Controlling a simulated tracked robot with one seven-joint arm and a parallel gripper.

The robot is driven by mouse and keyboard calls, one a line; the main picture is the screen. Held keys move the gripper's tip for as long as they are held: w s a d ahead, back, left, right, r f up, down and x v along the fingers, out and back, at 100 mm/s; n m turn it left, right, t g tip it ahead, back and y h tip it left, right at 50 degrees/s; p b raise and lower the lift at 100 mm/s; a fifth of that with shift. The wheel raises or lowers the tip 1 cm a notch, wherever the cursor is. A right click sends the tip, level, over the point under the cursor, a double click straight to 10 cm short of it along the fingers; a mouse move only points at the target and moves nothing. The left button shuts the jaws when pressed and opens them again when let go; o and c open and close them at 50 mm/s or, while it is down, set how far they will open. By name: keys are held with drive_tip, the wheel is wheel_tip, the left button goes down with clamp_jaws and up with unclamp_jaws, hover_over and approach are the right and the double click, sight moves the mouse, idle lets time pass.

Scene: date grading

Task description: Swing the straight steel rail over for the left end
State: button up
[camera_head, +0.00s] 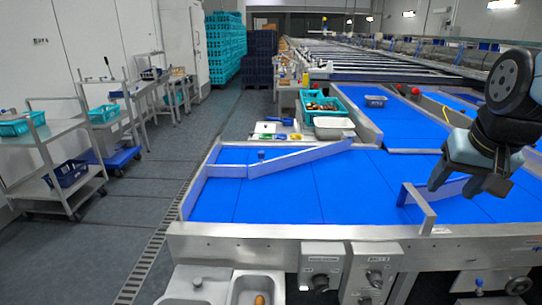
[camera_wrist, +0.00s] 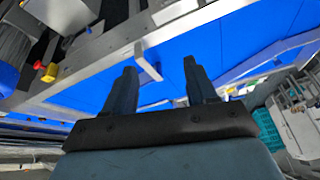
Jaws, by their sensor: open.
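A straight steel rail (camera_head: 300,158) lies slantwise across the left part of the blue sorting table (camera_head: 290,200), with a small blue knob (camera_head: 261,155) by its left part. A second steel rail with a bent, upright end plate (camera_head: 419,208) stands at the right, partly hidden by my gripper. My gripper (camera_head: 466,186) is open and empty, above the right part of the table and over this second rail. In the wrist view my open gripper (camera_wrist: 160,67) points down at the blue surface, and a short steel plate (camera_wrist: 148,63) shows between and beyond the fingers.
A steel front wall (camera_head: 260,230) edges the table, with control boxes (camera_head: 322,265) and basins (camera_head: 255,291) below. Behind stand a teal crate (camera_head: 325,104), a white tub (camera_head: 333,127) and a grey tray (camera_head: 375,101). The middle of the table is bare.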

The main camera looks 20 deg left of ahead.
drive_tip(key=w+a+f+m+g+y, duration=0.1)
drive_tip(key=w+a+f, duration=0.3)
drive_tip(key=w+a, duration=0.25)
drive_tip(key=w+a+f+m+g+y, duration=0.1)
drive_tip(key=w+a+f+g+y, duration=0.15)
drive_tip(key=w+a, duration=0.35)
drive_tip(key=m+y, duration=1.4)
drive_tip(key=m, duration=0.3)
approach(262, 155)
drive_tip(key=shift+t, duration=0.25)
drive_tip(key=a, duration=0.3)
drive_tip(key=w+a, duration=0.1)
drive_tip(key=a, duration=0.3)
drive_tip(key=w+a, duration=0.1)
drive_tip(key=a, duration=0.2)
drive_tip(key=shift+a+f, duration=0.3)
drive_tip(key=shift+a, duration=0.05)
clamp_jaws()
